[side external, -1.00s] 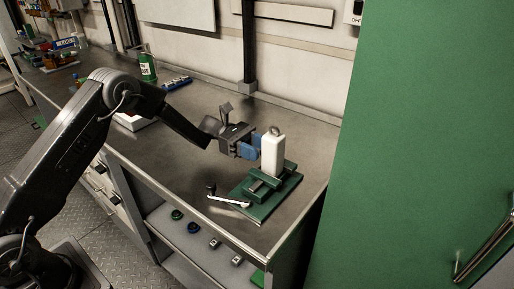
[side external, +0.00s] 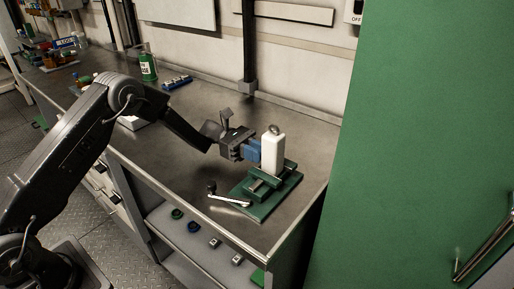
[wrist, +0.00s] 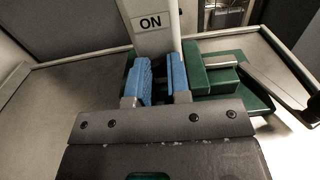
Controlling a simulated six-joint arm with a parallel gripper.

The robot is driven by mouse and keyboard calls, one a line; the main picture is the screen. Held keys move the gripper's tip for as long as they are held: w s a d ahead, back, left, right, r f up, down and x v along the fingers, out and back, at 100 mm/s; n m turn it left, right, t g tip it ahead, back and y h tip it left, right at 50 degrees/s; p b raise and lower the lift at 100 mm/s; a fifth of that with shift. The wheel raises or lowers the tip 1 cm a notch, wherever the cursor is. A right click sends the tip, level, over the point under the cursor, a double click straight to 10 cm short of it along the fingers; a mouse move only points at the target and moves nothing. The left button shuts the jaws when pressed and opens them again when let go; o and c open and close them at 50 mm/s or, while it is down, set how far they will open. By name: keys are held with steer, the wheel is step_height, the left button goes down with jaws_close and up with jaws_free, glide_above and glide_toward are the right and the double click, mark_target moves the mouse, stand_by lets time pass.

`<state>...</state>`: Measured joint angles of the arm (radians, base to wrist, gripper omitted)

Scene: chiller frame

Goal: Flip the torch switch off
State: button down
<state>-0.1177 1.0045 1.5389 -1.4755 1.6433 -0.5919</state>
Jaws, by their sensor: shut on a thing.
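The torch (side external: 273,154) is a white upright block with a metal ring on top, standing in a green vise (side external: 264,209) on the bench. In the wrist view its white face (wrist: 158,41) carries an "ON" label (wrist: 150,23) above my fingers. My gripper (side external: 256,152) reaches the torch's left side in the side view. Its blue fingers (wrist: 160,68) are close together at the torch face below the label, shut on a narrow part there. I take this part for the torch switch; the fingers mostly hide it.
The vise's crank handle (side external: 229,201) sticks out at the front left; it also shows in the wrist view (wrist: 265,84). A green bottle (side external: 148,67) and blue blocks (side external: 177,82) stand farther back. The bench (side external: 190,165) left of the vise is clear. A green cabinet (side external: 420,140) stands at the right.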

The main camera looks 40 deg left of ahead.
steer(key=c, duration=1)
jaws_free()
steer(key=shift+f, duration=0.2)
steer(key=shift+c, duration=0.2)
steer(key=a, duration=1.3)
steer(key=shift+a, duration=0.4)
steer(key=s+d+r+m+g+y, duration=0.2)
steer(key=s+d+r+m+y, duration=0.65)
steer(key=s+r, duration=0.45)
steer(key=s+a+r+m+t+y, duration=0.1)
steer(key=s+m+t+y, duration=0.6)
steer(key=s, duration=1.2)
steer(key=shift+r+m+t+y, duration=0.3)
steer(key=shift+r+m+y, duration=0.1)
steer(key=shift+m+y, duration=0.85)
